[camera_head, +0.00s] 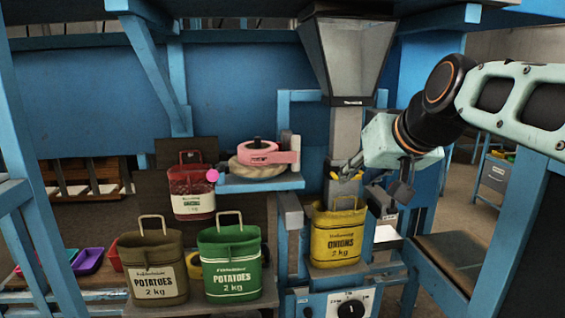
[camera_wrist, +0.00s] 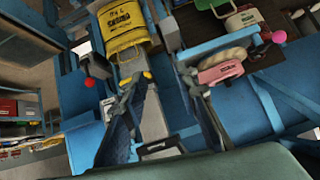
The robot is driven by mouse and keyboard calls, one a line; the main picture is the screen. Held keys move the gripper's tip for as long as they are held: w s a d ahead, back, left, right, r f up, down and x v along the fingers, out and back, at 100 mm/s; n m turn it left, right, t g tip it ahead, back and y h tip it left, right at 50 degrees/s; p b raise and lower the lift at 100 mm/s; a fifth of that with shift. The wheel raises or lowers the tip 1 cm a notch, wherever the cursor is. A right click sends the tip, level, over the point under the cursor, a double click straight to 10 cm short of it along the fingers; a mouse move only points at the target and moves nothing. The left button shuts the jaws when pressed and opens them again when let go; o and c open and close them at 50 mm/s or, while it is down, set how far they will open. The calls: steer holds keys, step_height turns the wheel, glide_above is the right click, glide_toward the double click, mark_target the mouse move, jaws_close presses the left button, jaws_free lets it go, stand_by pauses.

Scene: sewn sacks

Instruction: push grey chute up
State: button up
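The grey chute (camera_head: 346,135) hangs below a grey hopper, with yellow tabs (camera_head: 346,176) at its lower end. A yellow onion sack (camera_head: 338,240) stands upright right under it. My gripper (camera_head: 377,176) is beside the chute's lower end, on its right in the head view. In the wrist view my gripper's fingers (camera_wrist: 162,82) are spread apart, and the grey chute (camera_wrist: 153,112) shows between them, nearer the left finger. I cannot tell whether a finger touches it. The yellow sack shows beyond the fingertips in the wrist view (camera_wrist: 120,30).
A blue shelf (camera_head: 262,184) with a pink-topped scale or roll (camera_head: 268,153) and a pink ball (camera_head: 212,175) is left of the chute. Red, green and brown sacks stand further left. A dial panel (camera_head: 345,304) is below. Blue frame posts surround the place.

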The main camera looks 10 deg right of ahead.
steer(key=shift+s+a+f, duration=0.4)
steer(key=shift+s+a, duration=0.15)
steer(key=shift+s, duration=0.15)
steer(key=shift+p, duration=0.3)
